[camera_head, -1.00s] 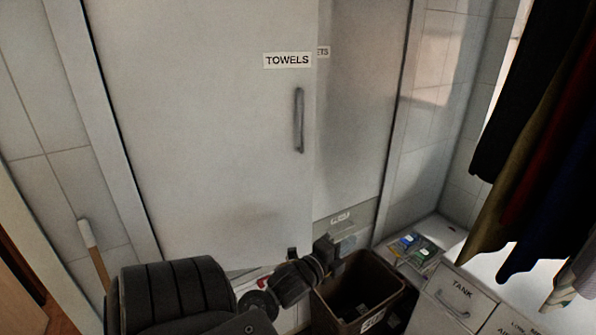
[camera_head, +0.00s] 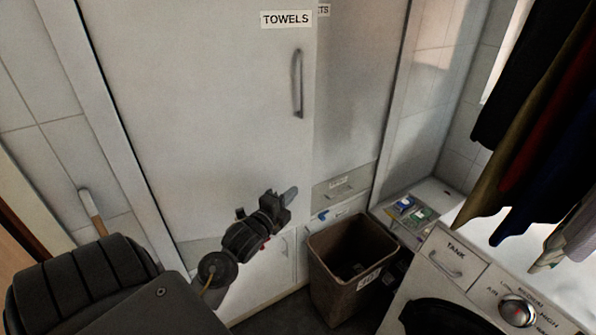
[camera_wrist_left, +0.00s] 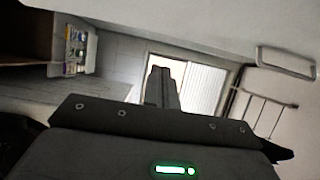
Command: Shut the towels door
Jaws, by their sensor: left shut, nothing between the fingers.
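The towels door (camera_head: 200,110) is a tall off-white panel in the head view, with a TOWELS label and a grey vertical bar handle (camera_head: 297,83) near its right edge. That edge overlaps part of the label on the neighbouring panel, so the door appears slightly ajar. My left gripper (camera_head: 289,193) is in front of the door's lower right part, below the handle, with shut, empty fingers pointing right. Whether it touches the door I cannot tell. The shut fingers (camera_wrist_left: 162,88) also show in the left wrist view. My right gripper is out of view.
A brown bin (camera_head: 335,270) stands to the right below my gripper. Beyond it are a white washing machine (camera_head: 470,270), small items on a ledge (camera_head: 410,212) and hanging clothes (camera_head: 540,130). A wooden-handled stick (camera_head: 92,212) leans at the left.

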